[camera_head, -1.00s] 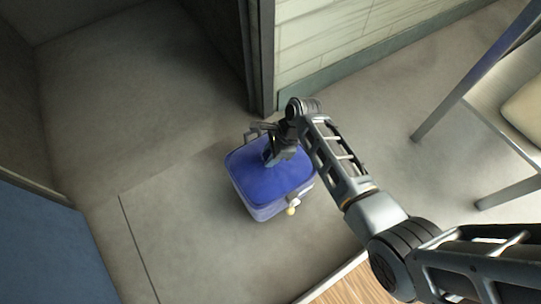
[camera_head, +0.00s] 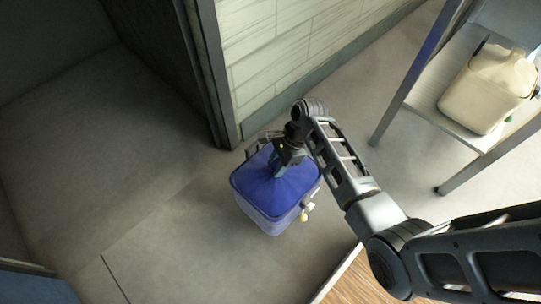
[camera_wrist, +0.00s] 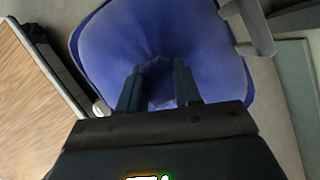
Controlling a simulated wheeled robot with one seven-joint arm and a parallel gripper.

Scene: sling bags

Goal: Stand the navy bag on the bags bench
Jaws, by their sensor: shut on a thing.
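The navy bag (camera_head: 272,190) is a boxy blue bag, in the middle of the head view. My gripper (camera_head: 281,165) is at the middle of its top, shut on its fabric. In the wrist view the two fingers (camera_wrist: 160,90) pinch a fold of the bag's top (camera_wrist: 150,35). The bag's underside is hidden, so I cannot tell how far it is above the floor. A metal-framed bench (camera_head: 455,125) stands at the right; I cannot tell if it is the bags bench.
A cream container (camera_head: 488,95) sits on the bench's shelf. A tiled wall (camera_head: 290,50) and a dark door frame (camera_head: 208,75) are behind the bag. A wooden surface (camera_head: 350,285) is at the lower edge. Grey floor (camera_head: 110,190) at the left is clear.

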